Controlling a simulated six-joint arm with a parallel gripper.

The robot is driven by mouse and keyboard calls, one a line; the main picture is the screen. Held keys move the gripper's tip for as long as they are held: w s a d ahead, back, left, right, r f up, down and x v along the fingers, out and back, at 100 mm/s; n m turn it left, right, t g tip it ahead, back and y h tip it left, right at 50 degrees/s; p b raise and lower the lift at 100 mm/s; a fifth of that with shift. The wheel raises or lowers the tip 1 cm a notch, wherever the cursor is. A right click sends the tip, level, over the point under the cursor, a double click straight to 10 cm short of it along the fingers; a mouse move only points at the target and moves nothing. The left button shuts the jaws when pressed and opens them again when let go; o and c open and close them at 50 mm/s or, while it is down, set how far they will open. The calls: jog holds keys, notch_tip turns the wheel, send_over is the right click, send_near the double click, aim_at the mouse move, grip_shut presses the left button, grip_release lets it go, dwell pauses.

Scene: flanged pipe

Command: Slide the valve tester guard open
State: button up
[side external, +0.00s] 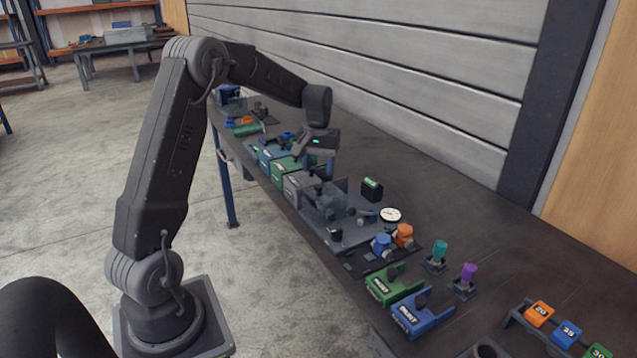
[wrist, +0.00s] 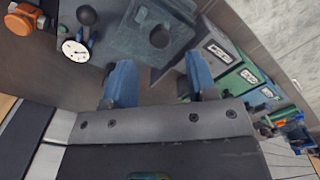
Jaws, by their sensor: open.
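The valve tester (side external: 345,238) is a grey plate on the bench, with a clear guard panel (side external: 333,197) standing at its far end. A white round dial (side external: 391,214) and a small black box with a green display (side external: 372,188) are beside it. In the wrist view the tester (wrist: 128,40) is at the top, with the dial (wrist: 75,50) and a black ball-topped lever (wrist: 87,16) to its left. My gripper (wrist: 160,84) is open, its two blue fingers apart with nothing between them. In the side view my gripper (side external: 322,165) hangs above the guard's end of the tester, apart from it.
Grey, green and blue boxes (side external: 286,168) stand in a row beyond the tester. Orange and blue valves (side external: 403,234), labelled green and blue holders (side external: 390,285), and teal and purple knobs (side external: 440,250) are nearer. The bench is clear toward the shutter wall.

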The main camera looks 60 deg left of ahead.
aim_at(318, 185)
jog(key=shift+f, duration=2.65)
jog(key=shift+c, duration=0.5)
grip_shut()
